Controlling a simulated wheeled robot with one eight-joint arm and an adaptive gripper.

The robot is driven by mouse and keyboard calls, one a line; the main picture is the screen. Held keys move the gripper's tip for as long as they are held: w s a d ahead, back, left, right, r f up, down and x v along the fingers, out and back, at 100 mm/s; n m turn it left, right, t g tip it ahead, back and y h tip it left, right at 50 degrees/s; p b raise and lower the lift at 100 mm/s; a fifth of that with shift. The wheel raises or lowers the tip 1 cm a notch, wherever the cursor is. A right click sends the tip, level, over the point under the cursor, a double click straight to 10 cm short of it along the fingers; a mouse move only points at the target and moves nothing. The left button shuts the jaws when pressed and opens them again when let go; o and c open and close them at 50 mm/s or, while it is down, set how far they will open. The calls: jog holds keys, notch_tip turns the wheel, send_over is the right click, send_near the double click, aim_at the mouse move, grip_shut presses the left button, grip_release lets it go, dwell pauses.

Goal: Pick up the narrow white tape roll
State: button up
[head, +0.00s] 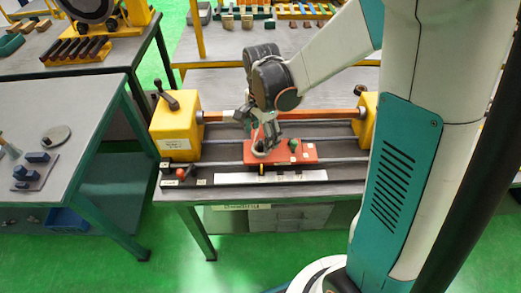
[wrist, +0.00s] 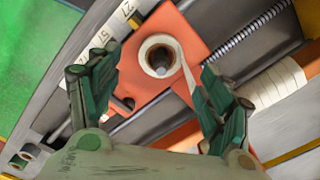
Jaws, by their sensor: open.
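The narrow white tape roll (wrist: 147,47) sits on a red-orange plate (wrist: 130,75), around a grey post, in the wrist view. A strip of its tape trails toward the right finger. My gripper (wrist: 156,72) is open, with one green finger on each side of the roll. I see no finger touching the roll, though the right finger is close to the tape strip. In the head view my gripper (head: 262,138) is over the left part of the plate (head: 307,152), and the roll is mostly hidden by the fingers there.
The plate lies on a fixture with yellow end blocks (head: 175,124) and dark rails. An orange bar (head: 325,115) runs behind my gripper. A pale wrapped section (wrist: 272,84) shows at the wrist view's right. A small green piece (head: 293,145) stands on the plate.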

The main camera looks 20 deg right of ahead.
aim_at(261, 143)
notch_tip(261, 143, down, 5)
jog(key=shift+r+b, duration=0.1)
jog(key=shift+b, duration=0.75)
jog(key=c, duration=1)
jog(key=shift+c, duration=0.2)
